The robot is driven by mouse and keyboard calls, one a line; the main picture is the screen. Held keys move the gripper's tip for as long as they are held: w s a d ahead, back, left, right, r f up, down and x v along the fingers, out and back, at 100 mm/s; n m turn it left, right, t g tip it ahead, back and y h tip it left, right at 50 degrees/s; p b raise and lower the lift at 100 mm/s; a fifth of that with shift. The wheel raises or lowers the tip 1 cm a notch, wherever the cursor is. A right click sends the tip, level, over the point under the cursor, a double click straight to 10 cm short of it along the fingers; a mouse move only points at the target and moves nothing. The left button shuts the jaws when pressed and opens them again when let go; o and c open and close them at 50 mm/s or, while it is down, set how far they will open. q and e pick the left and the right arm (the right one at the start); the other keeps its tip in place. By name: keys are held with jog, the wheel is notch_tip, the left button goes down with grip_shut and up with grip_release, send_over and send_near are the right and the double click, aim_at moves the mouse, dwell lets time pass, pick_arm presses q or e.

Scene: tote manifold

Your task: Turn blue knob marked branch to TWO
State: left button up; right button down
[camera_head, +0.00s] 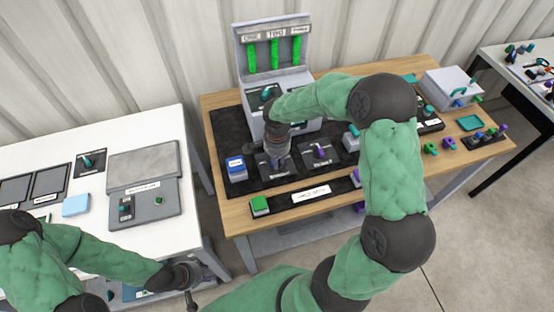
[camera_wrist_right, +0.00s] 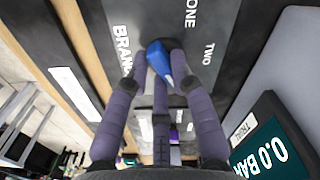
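The blue knob (camera_wrist_right: 158,60) shows in the right wrist view on a dark plate lettered BRANCH, ONE and TWO. A small white mark is at its end nearer the palm, on the side away from the ONE lettering. My right gripper (camera_wrist_right: 159,62) has its purple fingers around the knob, with the tips close against its sides. In the head view my right gripper (camera_head: 277,158) is over the dark plate and hides the knob. My left gripper (camera_head: 190,282) is low at the white table's edge, too small to read.
A grey panel (camera_head: 272,45) with green columns stands behind. A blue-topped block (camera_head: 236,168), a plate with a purple knob (camera_head: 320,152) and a green button (camera_head: 259,205) are near the right gripper. A display reading 0.0 BAR (camera_wrist_right: 268,150) is at the wrist view's right.

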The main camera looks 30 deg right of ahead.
jog(key=shift+n, duration=0.4)
jog(key=n+p, duration=0.1)
jog(key=n, duration=0.4)
jog(key=shift+d+n+p, duration=0.1)
jog(key=shift+n+p, duration=0.2)
jog(key=n+p, duration=0.1)
jog(key=n, duration=0.4)
jog(key=shift+w+d, duration=0.1)
jog(key=shift+n+p, duration=0.3)
jog(key=shift+n, duration=0.1)
jog(key=c, duration=1.1)
grip_release()
jog(key=shift+o, duration=0.2)
notch_tip(320, 180, up, 12)
